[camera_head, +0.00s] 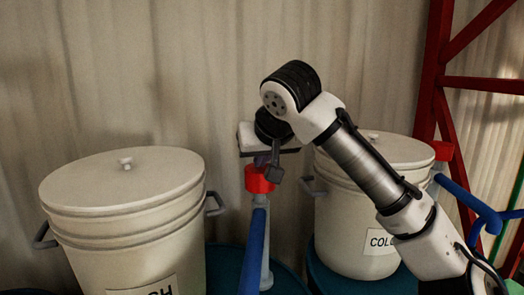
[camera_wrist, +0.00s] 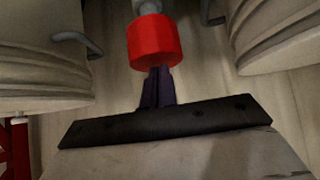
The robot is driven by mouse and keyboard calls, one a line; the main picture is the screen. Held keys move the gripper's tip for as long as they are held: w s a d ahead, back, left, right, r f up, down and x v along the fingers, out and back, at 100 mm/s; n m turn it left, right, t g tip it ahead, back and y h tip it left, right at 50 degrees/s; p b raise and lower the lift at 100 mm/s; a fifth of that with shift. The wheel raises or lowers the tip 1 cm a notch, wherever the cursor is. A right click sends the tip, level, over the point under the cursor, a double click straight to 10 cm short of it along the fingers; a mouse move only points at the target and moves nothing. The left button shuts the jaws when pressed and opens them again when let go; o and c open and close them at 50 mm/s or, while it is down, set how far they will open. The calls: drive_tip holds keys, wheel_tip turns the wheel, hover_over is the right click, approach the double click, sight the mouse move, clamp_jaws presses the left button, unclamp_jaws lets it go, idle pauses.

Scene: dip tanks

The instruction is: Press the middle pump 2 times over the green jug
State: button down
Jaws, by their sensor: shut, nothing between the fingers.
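A pump with a red head (camera_head: 259,179) and a blue spout (camera_head: 257,235) on a pale grey tube stands between two cream buckets. My gripper (camera_head: 275,172) is shut and empty, pointing down right at this red head. In the wrist view the dark fingers (camera_wrist: 158,78) end at the edge of the red head (camera_wrist: 155,42); I cannot tell whether they touch it. A second pump with a red head (camera_head: 442,151) and a blue spout (camera_head: 483,214) shows at the right, partly cut off. I cannot make out a green jug.
A lidded cream bucket (camera_head: 125,215) stands at the left and another (camera_head: 345,222) at the right, behind my arm. Teal drums (camera_head: 285,280) stand below. A red metal frame (camera_head: 437,70) rises at the right, before a pale corrugated wall (camera_head: 180,60).

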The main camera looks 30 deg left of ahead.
sight(263, 172)
drive_tip(key=shift+f+b, duration=1.2)
drive_tip(key=shift+f, duration=0.75)
